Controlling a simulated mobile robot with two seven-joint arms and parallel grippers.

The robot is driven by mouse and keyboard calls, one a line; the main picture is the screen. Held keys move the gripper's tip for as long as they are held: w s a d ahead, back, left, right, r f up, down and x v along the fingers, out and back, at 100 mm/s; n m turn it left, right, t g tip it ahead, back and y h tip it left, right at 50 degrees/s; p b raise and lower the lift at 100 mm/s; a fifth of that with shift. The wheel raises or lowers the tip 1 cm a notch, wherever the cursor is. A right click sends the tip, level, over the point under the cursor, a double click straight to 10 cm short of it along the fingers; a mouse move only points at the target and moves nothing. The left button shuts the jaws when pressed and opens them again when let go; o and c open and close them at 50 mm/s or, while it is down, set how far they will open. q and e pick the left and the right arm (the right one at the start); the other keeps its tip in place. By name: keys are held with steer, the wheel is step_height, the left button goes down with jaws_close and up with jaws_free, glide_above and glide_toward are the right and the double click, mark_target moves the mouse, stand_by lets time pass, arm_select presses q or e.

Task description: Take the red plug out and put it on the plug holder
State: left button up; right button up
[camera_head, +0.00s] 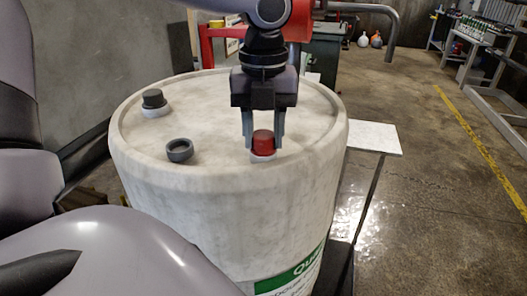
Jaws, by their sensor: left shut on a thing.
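A white drum (210,112) with a green label stands in front of me. The red plug (263,142) sits in a pale collar at the right side of the drum top. My left gripper (264,135) points down from above, with one finger on each side of the red plug, and is shut on it. The plug looks upright and at the level of the collar; I cannot tell whether it is loose. A grey ring (179,151), likely the plug holder, lies on the drum top left of the red plug and is empty. My right gripper is not in view.
A black plug (153,98) in a pale collar stands at the drum top's left. A white side table (373,138) is right of the drum. A red frame (222,32) and dark green container (326,50) stand behind.

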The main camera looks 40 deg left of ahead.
arm_select(q)
steer(key=shift+f+n+b, duration=0.1)
steer(key=shift+n+b, duration=0.3)
steer(key=shift+n, duration=0.5)
steer(key=shift+f+n+b, duration=0.1)
steer(key=shift+n+b, duration=0.7)
steer(key=shift+n, duration=0.3)
steer(key=shift+n+b, duration=0.5)
steer(key=shift+n, duration=0.6)
steer(key=shift+r+n, duration=0.2)
steer(key=shift+n, duration=0.4)
